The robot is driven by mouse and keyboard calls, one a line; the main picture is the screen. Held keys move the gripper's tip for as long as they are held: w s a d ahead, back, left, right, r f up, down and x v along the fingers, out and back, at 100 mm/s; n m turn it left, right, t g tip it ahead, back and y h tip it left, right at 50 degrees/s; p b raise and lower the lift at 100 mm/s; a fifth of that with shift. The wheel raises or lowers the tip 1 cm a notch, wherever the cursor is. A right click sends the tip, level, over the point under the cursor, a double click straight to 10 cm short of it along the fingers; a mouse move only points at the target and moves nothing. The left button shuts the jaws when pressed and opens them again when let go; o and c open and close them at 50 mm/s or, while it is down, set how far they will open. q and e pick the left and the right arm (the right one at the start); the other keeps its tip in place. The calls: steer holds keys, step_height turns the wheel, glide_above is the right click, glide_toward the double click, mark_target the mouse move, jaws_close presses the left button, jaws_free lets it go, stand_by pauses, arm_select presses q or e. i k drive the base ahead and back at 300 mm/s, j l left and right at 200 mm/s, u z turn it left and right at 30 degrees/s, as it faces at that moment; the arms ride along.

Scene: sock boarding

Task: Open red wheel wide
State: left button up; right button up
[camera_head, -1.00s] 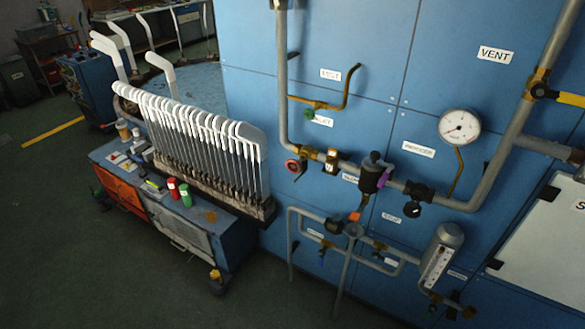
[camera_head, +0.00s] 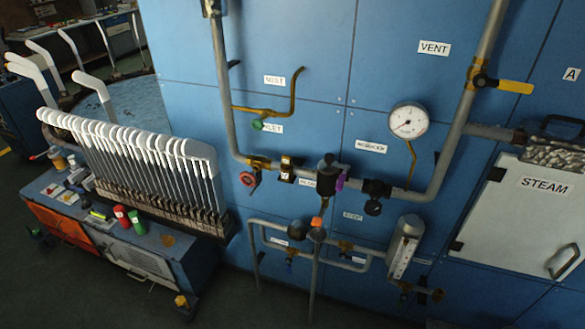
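The red wheel (camera_head: 251,179) is a small red handwheel on a brass valve at the lower left bend of the grey pipe, on the blue panel wall. It is in the middle of the head view, left of the black-and-brass fittings. A green wheel (camera_head: 257,125) sits above it on a thin brass line. How far the red wheel's valve is open cannot be told. Neither of my grippers shows in the view.
A pressure gauge (camera_head: 408,120) and a yellow lever (camera_head: 515,87) are to the right of the wheel. A rack of white sock boards (camera_head: 150,155) stands at left above a bench with red and green cans (camera_head: 121,215). A white STEAM door (camera_head: 520,215) is at right. Dark floor lies in front.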

mark_target(250, 177)
steer(key=i+j+z, duration=0.2)
steer(key=j+z, duration=0.2)
steer(key=j, duration=0.25)
steer(key=i+j+z, duration=0.2)
steer(key=j, duration=0.15)
steer(key=i+j+z, duration=0.2)
steer(key=j, duration=0.9)
steer(key=j+z, duration=0.15)
steer(key=j, duration=0.95)
